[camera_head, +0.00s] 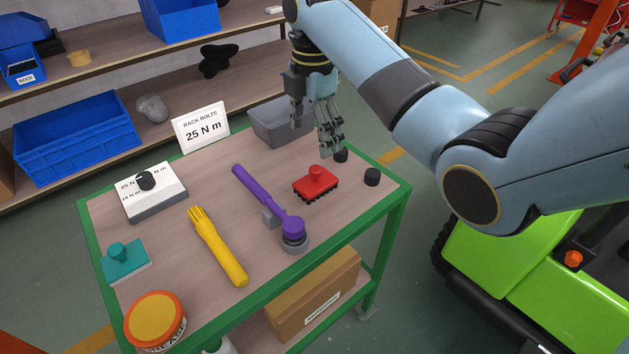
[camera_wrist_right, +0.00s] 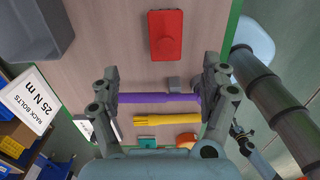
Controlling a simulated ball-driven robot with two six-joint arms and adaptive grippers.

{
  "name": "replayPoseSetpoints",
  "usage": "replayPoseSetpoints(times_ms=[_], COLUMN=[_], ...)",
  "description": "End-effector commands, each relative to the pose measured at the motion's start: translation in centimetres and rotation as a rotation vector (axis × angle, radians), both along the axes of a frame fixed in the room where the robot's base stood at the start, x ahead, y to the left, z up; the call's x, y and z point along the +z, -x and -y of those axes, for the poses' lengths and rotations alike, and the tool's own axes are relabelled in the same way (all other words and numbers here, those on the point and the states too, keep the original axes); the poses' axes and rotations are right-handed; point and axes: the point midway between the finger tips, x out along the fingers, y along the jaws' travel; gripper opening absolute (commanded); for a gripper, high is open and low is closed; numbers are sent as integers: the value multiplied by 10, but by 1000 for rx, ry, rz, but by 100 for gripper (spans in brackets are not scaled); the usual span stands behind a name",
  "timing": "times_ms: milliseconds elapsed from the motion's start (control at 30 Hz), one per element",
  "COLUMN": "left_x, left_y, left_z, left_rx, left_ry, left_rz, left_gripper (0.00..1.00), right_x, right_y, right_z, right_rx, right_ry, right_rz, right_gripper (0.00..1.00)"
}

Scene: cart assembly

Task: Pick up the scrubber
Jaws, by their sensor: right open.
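The scrubber (camera_head: 316,184) is a red block with a red knob on top and black bristles below. It lies on the cart's top right of the purple tool. In the right wrist view the scrubber (camera_wrist_right: 165,35) shows from above, beyond the fingertips. My right gripper (camera_head: 333,152) hangs above the cart's back right part, fingers pointing down, behind the scrubber in the head view. In the wrist view my right gripper (camera_wrist_right: 161,68) has its fingers wide apart with nothing between them.
The green-framed cart (camera_head: 405,190) also holds a purple tool (camera_head: 262,193), yellow fork-like tool (camera_head: 217,245), teal knobbed block (camera_head: 126,261), orange-lidded tub (camera_head: 155,318), grey bin (camera_head: 275,128), dial box (camera_head: 155,195), sign (camera_head: 201,127) and black cylinder (camera_head: 372,177). Bare top surrounds the scrubber.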

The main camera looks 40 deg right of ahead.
Motion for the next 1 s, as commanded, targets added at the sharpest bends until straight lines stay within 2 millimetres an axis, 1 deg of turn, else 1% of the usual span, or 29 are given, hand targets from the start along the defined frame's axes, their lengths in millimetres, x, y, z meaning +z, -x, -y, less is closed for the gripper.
replayPoseSetpoints(times_ms=[200,300,467,600,700,800,1000], left_x=[-4,-5,-5,-5,-8,-8,-8], left_y=[1,1,1,1,1,2,2], left_z=[0,0,-1,-2,-2,-2,-2], left_rx=[0,0,0,-1,-1,-1,-1], left_ry=[0,0,-1,-2,-2,-2,-2], left_rz=[-1,-1,-1,-1,-2,-2,-2], left_gripper=[40,40,40,40,40,40,40], right_x=[-38,-49,-61,-84,-98,-104,-105], right_y=[1,1,3,10,9,9,9], right_z=[-1,0,0,0,0,0,0], right_rx=[9,8,7,7,6,7,7], right_ry=[-2,-2,-1,-1,-1,-1,0], right_rz=[-6,-4,-4,-6,-5,-2,-2], right_gripper=[80,80,80,80,80,80,80])
